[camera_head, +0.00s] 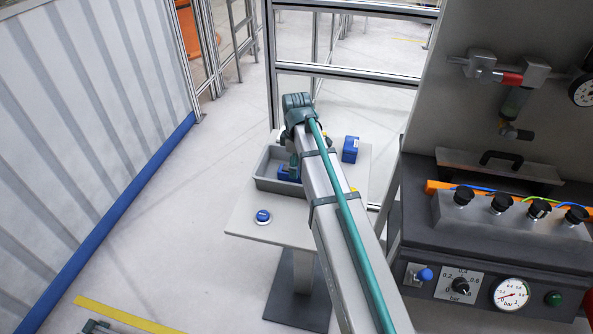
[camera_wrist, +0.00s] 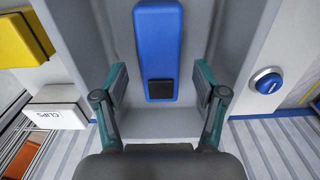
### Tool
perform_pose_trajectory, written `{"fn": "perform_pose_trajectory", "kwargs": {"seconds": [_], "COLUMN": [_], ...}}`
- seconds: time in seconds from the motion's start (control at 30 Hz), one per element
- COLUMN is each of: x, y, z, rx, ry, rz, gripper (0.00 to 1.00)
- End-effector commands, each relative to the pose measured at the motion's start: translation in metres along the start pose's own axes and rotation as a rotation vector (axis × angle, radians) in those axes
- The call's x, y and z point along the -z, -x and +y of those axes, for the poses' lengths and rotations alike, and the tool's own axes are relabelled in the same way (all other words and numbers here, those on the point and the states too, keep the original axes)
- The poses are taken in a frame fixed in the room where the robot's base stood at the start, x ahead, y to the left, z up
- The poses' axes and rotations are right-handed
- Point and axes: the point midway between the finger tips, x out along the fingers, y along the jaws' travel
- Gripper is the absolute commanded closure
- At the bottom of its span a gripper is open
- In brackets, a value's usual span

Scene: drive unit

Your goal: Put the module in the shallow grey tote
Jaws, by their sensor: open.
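The module, a blue block with a black square end, shows in the wrist view (camera_wrist: 158,40) and lies inside the shallow grey tote (camera_wrist: 85,30). In the head view the blue module (camera_head: 287,174) sits in the tote (camera_head: 270,184) on the small table, partly hidden by my arm. My gripper (camera_wrist: 161,82) is open, with one finger on each side of the module's near end in the wrist view. Gaps show between the fingers and the module. In the head view my gripper is mostly hidden behind my arm, over the tote.
A blue push button (camera_head: 262,216) stands on the table in front of the tote. A second blue box (camera_head: 350,149) stands right of the tote. The wrist view shows a white CLIPS box (camera_wrist: 57,112) and a yellow bin (camera_wrist: 22,42). A pneumatic panel (camera_head: 490,250) stands at the right.

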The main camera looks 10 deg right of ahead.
Motion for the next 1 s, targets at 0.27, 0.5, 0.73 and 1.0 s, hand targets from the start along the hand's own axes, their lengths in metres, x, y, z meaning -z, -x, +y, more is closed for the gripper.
{"fn": "perform_pose_trajectory", "kwargs": {"seconds": [0.27, 0.5, 0.73, 1.0], "x": [0.001, 0.001, 0.000, 0.000], "y": [0.050, 0.083, 0.095, 0.095], "z": [0.002, 0.001, 0.000, 0.000], "rx": [-0.002, -0.001, 0.000, 0.001], "ry": [0.000, 0.000, 0.000, 0.000], "rz": [0.001, 0.000, 0.000, 0.000], "gripper": [0.29, 0.29, 0.29, 0.29]}}
